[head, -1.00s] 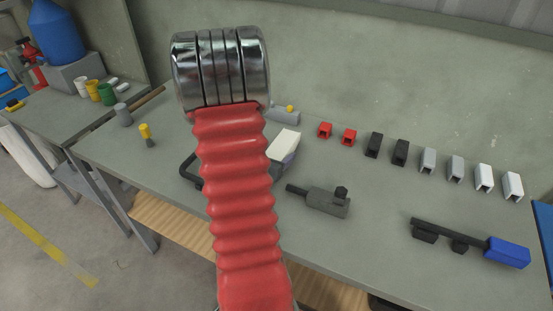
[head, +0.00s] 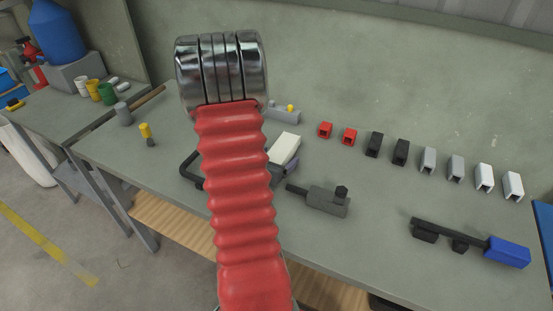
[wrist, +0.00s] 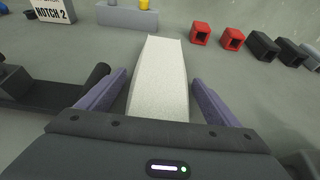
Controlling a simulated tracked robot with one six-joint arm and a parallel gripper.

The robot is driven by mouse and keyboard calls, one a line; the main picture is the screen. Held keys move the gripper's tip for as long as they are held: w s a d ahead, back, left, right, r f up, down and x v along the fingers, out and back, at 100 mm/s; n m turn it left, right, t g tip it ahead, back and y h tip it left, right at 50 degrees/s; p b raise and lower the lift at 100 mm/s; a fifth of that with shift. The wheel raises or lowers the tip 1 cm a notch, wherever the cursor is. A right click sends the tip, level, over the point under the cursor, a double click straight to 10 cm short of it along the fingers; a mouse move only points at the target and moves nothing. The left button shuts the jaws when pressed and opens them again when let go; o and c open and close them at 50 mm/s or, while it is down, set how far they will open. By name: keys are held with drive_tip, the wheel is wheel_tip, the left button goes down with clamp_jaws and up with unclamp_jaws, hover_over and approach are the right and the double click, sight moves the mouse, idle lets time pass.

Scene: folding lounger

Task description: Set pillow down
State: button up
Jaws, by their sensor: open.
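The pillow, a white block-like piece (head: 285,148), is on the grey bench just right of my red arm. In the wrist view the white pillow (wrist: 160,75) lies lengthwise between the fingers of my gripper (wrist: 159,78). The two purple fingers stand apart, with visible gaps on both sides of the pillow. The pillow's near end is hidden by the gripper body. In the head view, only a bit of one purple finger shows beside the pillow; my arm hides the rest.
A black frame part (head: 191,168) lies left of the arm, partly hidden. A grey block with a yellow knob (head: 284,114) stands behind. Red, black, grey and white hollow blocks line the back. A dark grey device (head: 322,200) and a blue-ended black bar (head: 470,244) lie at right.

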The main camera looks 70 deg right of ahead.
drive_tip(key=shift+a+r, duration=0.15)
drive_tip(key=shift+r, duration=0.05)
drive_tip(key=shift+v, duration=3.55)
